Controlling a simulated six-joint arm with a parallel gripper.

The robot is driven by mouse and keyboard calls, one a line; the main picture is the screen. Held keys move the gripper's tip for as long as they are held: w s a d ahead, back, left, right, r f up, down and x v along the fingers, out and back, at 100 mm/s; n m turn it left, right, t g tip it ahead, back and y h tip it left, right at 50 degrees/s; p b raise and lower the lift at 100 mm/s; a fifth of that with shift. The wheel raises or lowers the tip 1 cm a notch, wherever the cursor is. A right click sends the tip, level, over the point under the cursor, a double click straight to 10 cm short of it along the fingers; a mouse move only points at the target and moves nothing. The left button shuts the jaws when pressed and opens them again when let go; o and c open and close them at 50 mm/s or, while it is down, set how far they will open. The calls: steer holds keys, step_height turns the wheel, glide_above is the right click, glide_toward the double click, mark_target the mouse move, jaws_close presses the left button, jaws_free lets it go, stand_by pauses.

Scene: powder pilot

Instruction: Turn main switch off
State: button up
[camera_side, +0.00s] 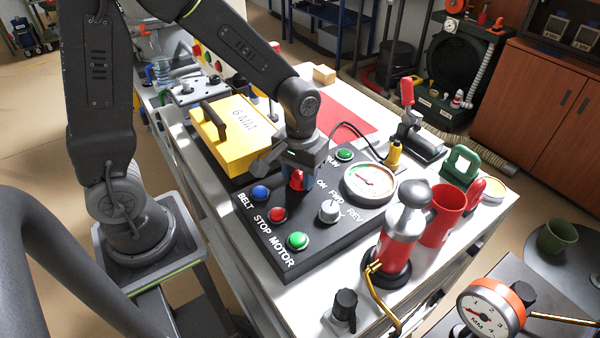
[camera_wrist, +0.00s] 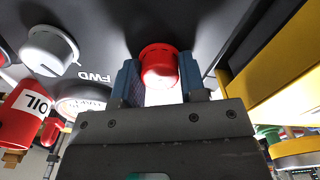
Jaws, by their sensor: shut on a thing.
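The red main switch (camera_side: 298,179) is a knob on the black control panel (camera_side: 345,225), with the word ON printed to its right. My gripper (camera_side: 296,186) reaches down over the panel, and its blue fingers are shut on the knob. In the wrist view the red main switch (camera_wrist: 159,62) sits between the two blue fingertips of my gripper (camera_wrist: 160,80). The gripper body hides part of the knob in the side view. I cannot tell the exact angle of the knob.
A yellow 6 MM box (camera_side: 240,140) stands close behind my gripper. A white FWD/REV knob (camera_side: 329,211), blue (camera_side: 261,193), red (camera_side: 277,214) and green (camera_side: 297,241) buttons and a round gauge (camera_side: 370,184) are nearby.

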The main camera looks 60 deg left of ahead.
mark_target(300, 174)
stand_by(0.4)
steer(key=o, duration=0.9)
step_height(300, 174, up, 14)
stand_by(0.4)
steer(key=s+a+r+m+t, duration=0.1)
steer(key=s+m+t, duration=0.3)
steer(key=s, duration=0.7)
steer(key=shift+a+r+m+t, duration=0.15)
steer(key=shift+r+m+t, duration=0.15)
steer(key=shift+r+t, duration=0.45)
